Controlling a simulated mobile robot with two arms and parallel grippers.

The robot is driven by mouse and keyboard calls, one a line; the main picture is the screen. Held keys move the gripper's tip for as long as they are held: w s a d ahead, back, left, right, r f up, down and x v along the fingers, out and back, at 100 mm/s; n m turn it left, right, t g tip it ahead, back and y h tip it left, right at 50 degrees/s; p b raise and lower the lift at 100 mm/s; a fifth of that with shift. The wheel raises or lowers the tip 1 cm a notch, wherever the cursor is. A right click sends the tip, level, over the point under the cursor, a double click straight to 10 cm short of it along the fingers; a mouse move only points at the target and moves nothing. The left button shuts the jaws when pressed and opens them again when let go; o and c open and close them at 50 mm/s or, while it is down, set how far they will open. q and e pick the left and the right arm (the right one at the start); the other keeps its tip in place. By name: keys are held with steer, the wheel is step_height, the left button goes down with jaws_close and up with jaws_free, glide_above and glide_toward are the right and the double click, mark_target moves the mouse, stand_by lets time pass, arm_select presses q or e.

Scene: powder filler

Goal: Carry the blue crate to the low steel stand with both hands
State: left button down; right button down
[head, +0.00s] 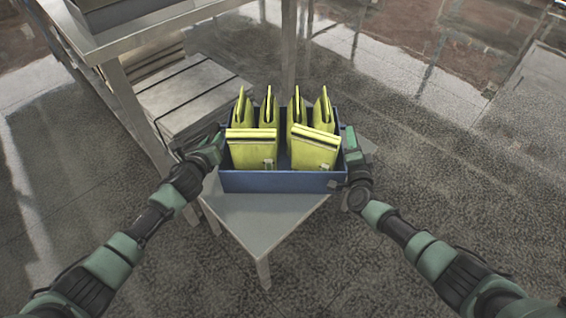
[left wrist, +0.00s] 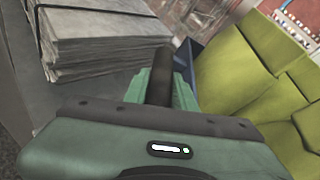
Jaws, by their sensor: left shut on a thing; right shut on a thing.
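The blue crate (head: 270,182) is in the middle of the head view, with several yellow-green packs (head: 253,146) standing in it. It is over the low steel stand (head: 262,222); I cannot tell whether it rests on the top or is just above it. My left gripper (head: 217,146) is shut on the crate's left wall. My right gripper (head: 349,150) is shut on its right wall. In the left wrist view the crate's blue wall (left wrist: 187,58) shows beside the gripper (left wrist: 160,80), with yellow-green packs (left wrist: 255,75) to the right. The fingertips are mostly hidden.
The stack also fills the upper left of the left wrist view (left wrist: 95,35). Open floor (head: 450,180) lies to the right.

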arm_select(q)
steer(key=c, duration=1.2)
jaws_free()
steer(key=shift+a, duration=0.1)
arm_select(e)
steer(key=c, duration=1.3)
jaws_free()
arm_select(q)
steer(key=shift+o, duration=0.2)
steer(key=shift+r, duration=0.1)
arm_select(e)
steer(key=shift+o, duration=0.5)
steer(key=shift+s+r, duration=0.1)
steer(key=shift+r, duration=0.05)
arm_select(q)
steer(key=shift+s, duration=0.1)
arm_select(e)
steer(key=shift+a, duration=0.1)
arm_select(q)
steer(key=shift+s+r, duration=0.15)
steer(key=shift+s, duration=0.4)
arm_select(e)
steer(key=shift+s, duration=0.15)
arm_select(q)
steer(key=v, duration=1)
steer(key=shift+s+r, duration=0.15)
steer(key=shift+s, duration=0.2)
arm_select(e)
steer(key=s, duration=1.1)
steer(key=shift+s, duration=0.35)
